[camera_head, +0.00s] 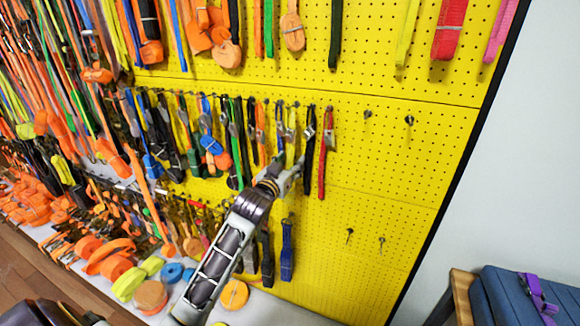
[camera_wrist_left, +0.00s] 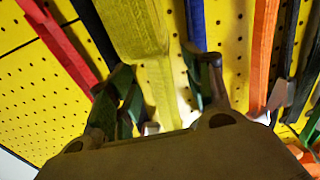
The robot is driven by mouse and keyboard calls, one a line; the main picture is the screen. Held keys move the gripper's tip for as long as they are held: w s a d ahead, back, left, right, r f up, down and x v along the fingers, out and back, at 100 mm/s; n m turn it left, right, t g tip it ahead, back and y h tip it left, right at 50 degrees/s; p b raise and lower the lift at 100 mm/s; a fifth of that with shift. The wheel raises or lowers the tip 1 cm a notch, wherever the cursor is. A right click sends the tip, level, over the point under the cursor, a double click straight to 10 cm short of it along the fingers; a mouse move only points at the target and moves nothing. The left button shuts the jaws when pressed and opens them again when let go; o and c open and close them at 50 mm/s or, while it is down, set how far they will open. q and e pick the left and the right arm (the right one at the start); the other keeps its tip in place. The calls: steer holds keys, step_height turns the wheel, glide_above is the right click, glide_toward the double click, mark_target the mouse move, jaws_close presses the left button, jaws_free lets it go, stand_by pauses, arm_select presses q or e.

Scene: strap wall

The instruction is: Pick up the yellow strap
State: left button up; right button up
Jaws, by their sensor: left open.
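The yellow strap (camera_head: 291,138) hangs from the middle row of the yellow pegboard, between a black strap and other hanging straps. In the left wrist view the yellow strap (camera_wrist_left: 135,32) runs as a wide band down between the fingers. My left gripper (camera_head: 284,175) is at the lower part of this row and partly hides the strap's lower end. In the wrist view the left gripper (camera_wrist_left: 162,78) is open, one finger on each side of the strap. I cannot tell whether a finger touches it. My right gripper is not in view.
A black strap (camera_head: 309,150) and a red strap (camera_head: 326,150) hang close on the right. A blue strap (camera_wrist_left: 196,25) and an orange strap (camera_wrist_left: 263,45) hang close on the other side. The pegboard (camera_head: 375,165) farther right is mostly bare.

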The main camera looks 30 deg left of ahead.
arm_select(q)
jaws_close()
steer(key=shift+r, duration=0.2)
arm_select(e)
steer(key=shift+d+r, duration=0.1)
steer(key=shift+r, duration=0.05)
